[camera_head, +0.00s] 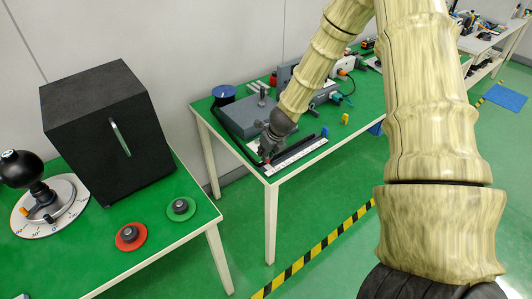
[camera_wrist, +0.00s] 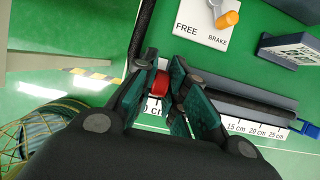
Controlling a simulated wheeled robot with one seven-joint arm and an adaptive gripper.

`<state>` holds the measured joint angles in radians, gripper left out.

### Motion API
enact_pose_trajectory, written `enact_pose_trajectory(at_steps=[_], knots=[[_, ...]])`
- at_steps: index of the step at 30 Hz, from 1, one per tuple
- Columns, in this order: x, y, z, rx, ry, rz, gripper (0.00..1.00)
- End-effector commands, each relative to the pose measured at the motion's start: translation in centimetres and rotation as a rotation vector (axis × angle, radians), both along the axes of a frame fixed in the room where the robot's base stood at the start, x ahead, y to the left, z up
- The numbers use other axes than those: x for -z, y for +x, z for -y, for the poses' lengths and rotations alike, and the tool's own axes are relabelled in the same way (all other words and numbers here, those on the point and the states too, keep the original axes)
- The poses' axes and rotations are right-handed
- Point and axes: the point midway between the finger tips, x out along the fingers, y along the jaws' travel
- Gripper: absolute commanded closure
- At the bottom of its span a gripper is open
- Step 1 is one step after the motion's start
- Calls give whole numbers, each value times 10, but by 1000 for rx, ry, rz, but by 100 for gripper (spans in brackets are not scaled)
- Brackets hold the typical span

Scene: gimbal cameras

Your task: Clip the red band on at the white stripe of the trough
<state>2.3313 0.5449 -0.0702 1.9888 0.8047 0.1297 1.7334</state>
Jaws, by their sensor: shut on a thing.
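My gripper (camera_wrist: 164,74) has its green-padded fingers closed on the small red band (camera_wrist: 160,85) in the wrist view. The band is over the left part of the grey trough (camera_wrist: 240,94), near the "0 cm" end of its scale. A black cable (camera_wrist: 141,40) runs beside the left finger, and a dark length lies along the trough. I cannot tell whether the band touches the trough. The white stripe cannot be made out, with the fingers covering that area. In the head view, my gripper (camera_head: 268,150) is low over the trough's near-left end.
A white FREE/BRAKE plate (camera_wrist: 205,25) with an orange lever (camera_wrist: 227,19) stands behind the trough. A blue piece (camera_wrist: 307,128) sits at the trough's right end. A grey box (camera_head: 243,117) and blue spool (camera_head: 223,93) are at the table's back left.

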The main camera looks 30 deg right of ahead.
Motion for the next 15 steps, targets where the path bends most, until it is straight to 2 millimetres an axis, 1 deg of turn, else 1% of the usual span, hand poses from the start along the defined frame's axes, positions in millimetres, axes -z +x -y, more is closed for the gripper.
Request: enact_pose_trajectory(at_steps=[15], knots=[[11,0,0,0,0,0,100]])
